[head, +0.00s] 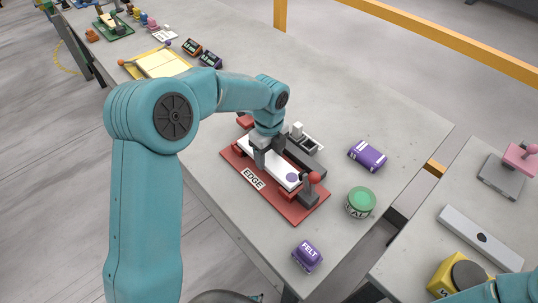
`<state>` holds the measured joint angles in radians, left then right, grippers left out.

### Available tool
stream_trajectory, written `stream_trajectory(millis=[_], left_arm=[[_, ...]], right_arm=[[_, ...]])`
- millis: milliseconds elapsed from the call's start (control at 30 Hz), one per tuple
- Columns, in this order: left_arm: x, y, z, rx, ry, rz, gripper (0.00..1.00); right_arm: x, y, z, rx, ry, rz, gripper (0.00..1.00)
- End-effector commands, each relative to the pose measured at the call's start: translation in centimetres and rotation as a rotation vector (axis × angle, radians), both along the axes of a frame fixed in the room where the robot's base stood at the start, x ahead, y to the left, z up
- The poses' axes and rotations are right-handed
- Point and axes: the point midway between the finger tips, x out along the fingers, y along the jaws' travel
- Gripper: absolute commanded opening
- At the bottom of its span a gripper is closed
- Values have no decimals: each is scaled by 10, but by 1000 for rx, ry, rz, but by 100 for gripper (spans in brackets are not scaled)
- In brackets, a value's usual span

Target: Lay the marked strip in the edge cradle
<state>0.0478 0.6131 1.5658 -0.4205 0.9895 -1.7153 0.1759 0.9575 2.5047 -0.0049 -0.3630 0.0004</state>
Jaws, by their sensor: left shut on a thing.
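The marked strip (277,172), white with a purple dot near its right end, lies along the edge cradle. The edge cradle has a red base (291,207) labelled EDGE, with dark blocks and red-knobbed levers at its ends. My left gripper (260,160) is shut on the strip near its left part, from above. The gripper and wrist hide part of the strip and cradle. I cannot tell whether the strip rests fully on the cradle. My right gripper is not in view; only a teal part of my right arm shows at the bottom right.
A purple box (367,156), a green-lidded tin (360,203) and a purple FELT block (307,256) stand right of and in front of the cradle. A yellow tray (158,63) is farther back. A gap separates the right-hand slab.

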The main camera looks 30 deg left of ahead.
Motion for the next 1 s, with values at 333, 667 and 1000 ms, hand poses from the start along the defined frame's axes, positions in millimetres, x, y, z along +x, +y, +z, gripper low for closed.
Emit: stream_trajectory(millis=[333, 667, 1000], left_arm=[[1, 0, -6, 1, -3, 0, 10], [0, 0, -9, 1, -1, -1, 84], [1, 0, 12, 1, -6, 1, 84]], right_arm=[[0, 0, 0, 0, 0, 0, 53], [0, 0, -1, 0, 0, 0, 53], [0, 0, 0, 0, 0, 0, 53]])
